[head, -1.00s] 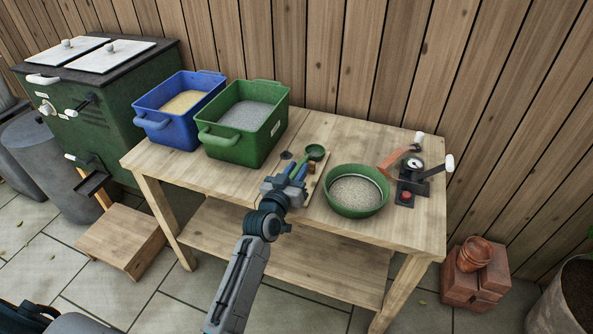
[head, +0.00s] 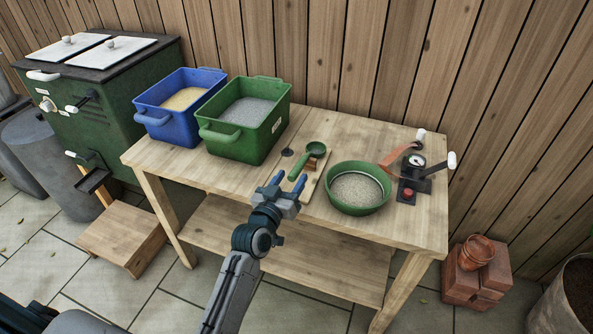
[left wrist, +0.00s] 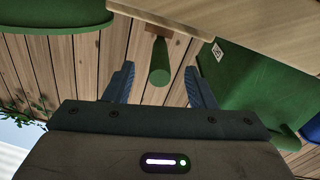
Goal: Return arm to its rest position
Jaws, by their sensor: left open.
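My left gripper (head: 286,182) is open and empty at the front edge of the wooden bench (head: 185,159). Its jaws point toward the green scoop (head: 315,149), which rests on a small wooden board with its handle toward me. My right gripper is not in view.
A green bowl of grit (head: 358,190) stands right of the scoop. A green tub (head: 235,141) and a blue tub (head: 172,128) stand at the back left. A gauge device with levers (head: 413,188) is at the right. Open floor lies in front of the bench.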

